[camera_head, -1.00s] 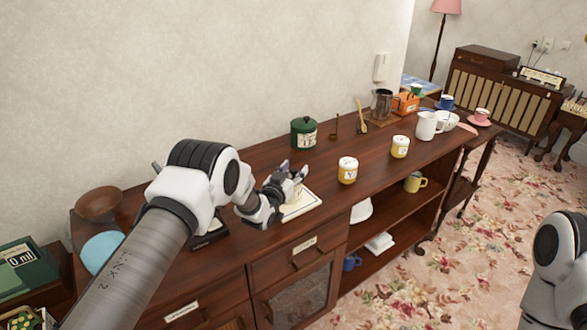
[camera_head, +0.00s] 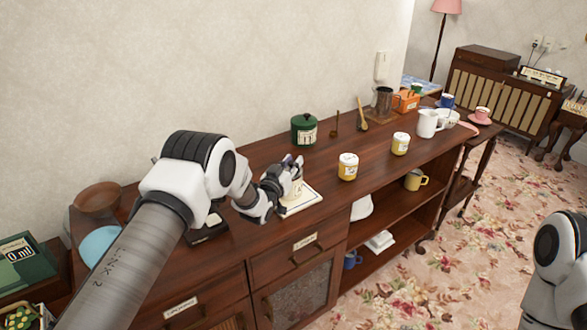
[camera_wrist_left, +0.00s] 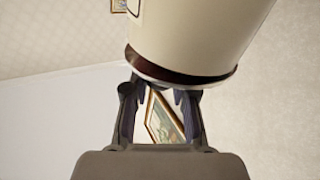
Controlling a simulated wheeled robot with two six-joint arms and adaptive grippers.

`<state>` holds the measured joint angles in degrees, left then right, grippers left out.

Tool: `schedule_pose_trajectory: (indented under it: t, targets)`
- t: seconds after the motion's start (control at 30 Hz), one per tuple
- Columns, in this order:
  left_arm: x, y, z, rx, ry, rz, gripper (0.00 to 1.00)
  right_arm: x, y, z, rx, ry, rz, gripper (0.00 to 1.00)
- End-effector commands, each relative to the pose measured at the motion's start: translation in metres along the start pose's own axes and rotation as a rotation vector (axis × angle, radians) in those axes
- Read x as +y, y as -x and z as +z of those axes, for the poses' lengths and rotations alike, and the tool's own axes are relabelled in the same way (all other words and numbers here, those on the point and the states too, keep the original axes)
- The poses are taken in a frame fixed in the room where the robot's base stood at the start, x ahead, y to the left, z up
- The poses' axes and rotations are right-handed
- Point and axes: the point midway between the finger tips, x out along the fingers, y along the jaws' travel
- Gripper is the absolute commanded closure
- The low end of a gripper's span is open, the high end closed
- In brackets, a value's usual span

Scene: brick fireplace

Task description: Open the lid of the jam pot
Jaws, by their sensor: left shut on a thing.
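The cream jam pot (camera_head: 298,188) stands on a white board (camera_head: 304,204) near the cabinet top's front edge, mostly hidden by my left gripper (camera_head: 294,166). In the left wrist view a large cream body with a dark brown band (camera_wrist_left: 180,68) fills the top, and my left fingers (camera_wrist_left: 160,92) reach to that band. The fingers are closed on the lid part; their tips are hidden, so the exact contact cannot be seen. No gap between lid and pot can be made out. My right gripper is out of view.
A black device (camera_head: 208,230) lies left of the board. A white jug (camera_head: 428,123) and cups stand farther right. Cabinet top between them is clear.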

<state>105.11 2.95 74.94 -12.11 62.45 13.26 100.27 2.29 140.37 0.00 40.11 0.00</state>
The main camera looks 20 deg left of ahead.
Motion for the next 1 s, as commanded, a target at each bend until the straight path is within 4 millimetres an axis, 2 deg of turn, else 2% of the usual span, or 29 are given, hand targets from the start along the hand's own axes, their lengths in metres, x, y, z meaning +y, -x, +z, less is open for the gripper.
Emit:
schedule_pose_trajectory:
  t: [0.03, 0.53, 1.0]
  targets:
    - [-0.002, 0.001, 0.005, 0.005, 0.031, -0.001, 1.0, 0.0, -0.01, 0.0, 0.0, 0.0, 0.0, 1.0]
    - [-0.023, 0.006, -0.015, 0.125, 0.472, -0.002, 1.0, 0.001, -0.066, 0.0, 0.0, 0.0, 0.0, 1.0]
    - [-0.049, 0.014, -0.024, 0.241, 0.903, -0.002, 1.0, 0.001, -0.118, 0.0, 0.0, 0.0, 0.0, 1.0]
